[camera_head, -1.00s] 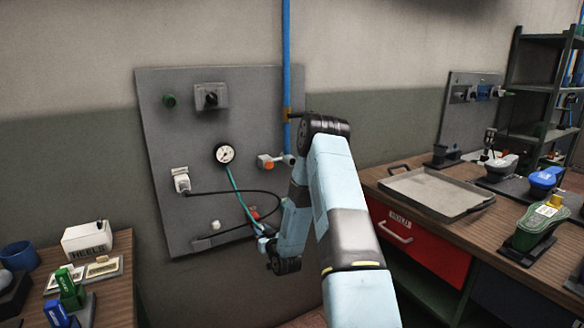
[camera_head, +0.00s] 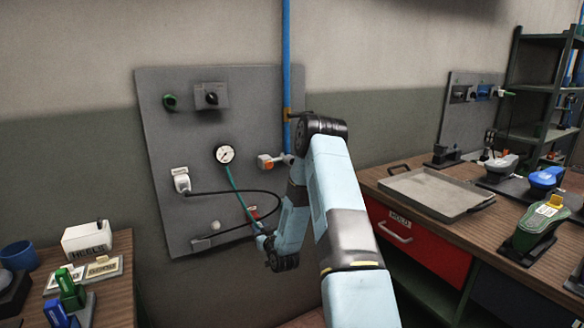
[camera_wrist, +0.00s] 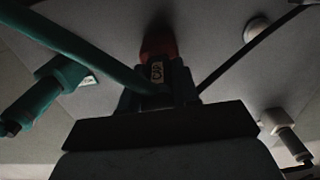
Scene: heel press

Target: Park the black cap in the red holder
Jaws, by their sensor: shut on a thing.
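My gripper (camera_wrist: 157,88) is at the grey wall panel, shut on a dark piece between its fingers, which I take for the black cap. A small tag reading CAP (camera_wrist: 156,72) shows between the fingertips; I cannot tell whether it is on the cap or the holder. The red holder (camera_wrist: 158,43) shows just beyond the fingertips, in line with them. In the head view the red holder (camera_head: 253,211) is low on the panel, beside my gripper (camera_head: 261,232). My arm and fingers mostly hide the cap, and I cannot tell whether it touches the holder.
A teal hose (camera_head: 236,192) runs down from a gauge (camera_head: 224,154) to near my gripper. A black cable (camera_head: 225,192) arcs across the panel (camera_head: 200,125). In the wrist view the hose (camera_wrist: 75,45) passes close on the left and a white knob (camera_wrist: 256,29) is at right.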

